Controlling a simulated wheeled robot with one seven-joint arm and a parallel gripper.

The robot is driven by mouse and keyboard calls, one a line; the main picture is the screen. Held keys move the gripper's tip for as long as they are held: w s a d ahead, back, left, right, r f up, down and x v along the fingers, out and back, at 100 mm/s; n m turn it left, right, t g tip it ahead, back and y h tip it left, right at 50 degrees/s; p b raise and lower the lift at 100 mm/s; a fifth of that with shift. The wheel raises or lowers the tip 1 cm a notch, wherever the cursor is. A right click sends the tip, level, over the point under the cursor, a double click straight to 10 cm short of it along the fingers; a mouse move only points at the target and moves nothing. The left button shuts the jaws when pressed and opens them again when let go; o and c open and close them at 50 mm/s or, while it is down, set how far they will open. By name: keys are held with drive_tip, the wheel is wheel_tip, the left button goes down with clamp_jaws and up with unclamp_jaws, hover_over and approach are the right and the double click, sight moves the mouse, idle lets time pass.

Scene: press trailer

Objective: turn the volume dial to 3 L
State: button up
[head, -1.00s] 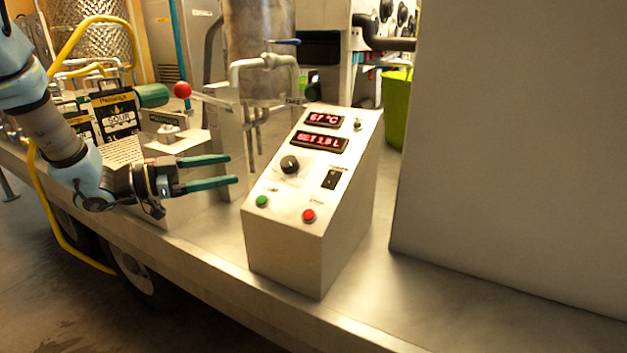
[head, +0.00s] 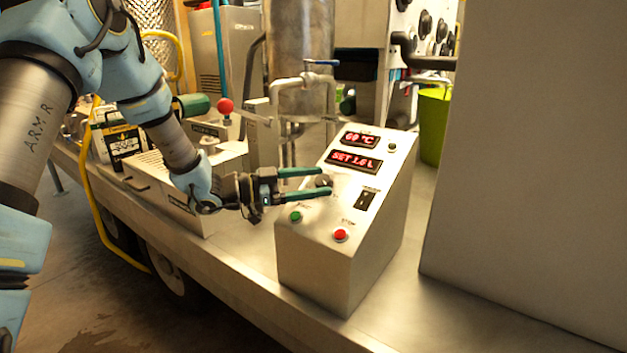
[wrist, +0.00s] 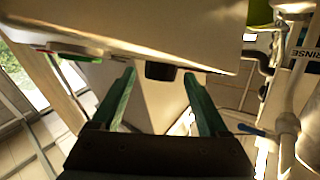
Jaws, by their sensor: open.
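The sloped control box (head: 345,262) stands on the trailer deck. Its black volume dial (head: 323,181) is partly hidden by my fingers in the head view. The red display (head: 354,162) reads SET and about 1.6 L; the last digit is hard to tell. My gripper (head: 329,181) is open, with one green finger on each side of the dial. In the wrist view the dial (wrist: 160,71) shows between the fingertips (wrist: 160,74), with gaps on both sides. I cannot tell how deep it lies between them.
On the panel are a green button (head: 296,217), a red button (head: 341,235) and a black rocker switch (head: 365,200). Pipes with a blue-handled valve (head: 320,63) stand behind the box. A large pale panel (head: 530,170) fills the right. Bare deck lies between.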

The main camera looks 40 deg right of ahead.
clamp_jaws()
idle(0.7)
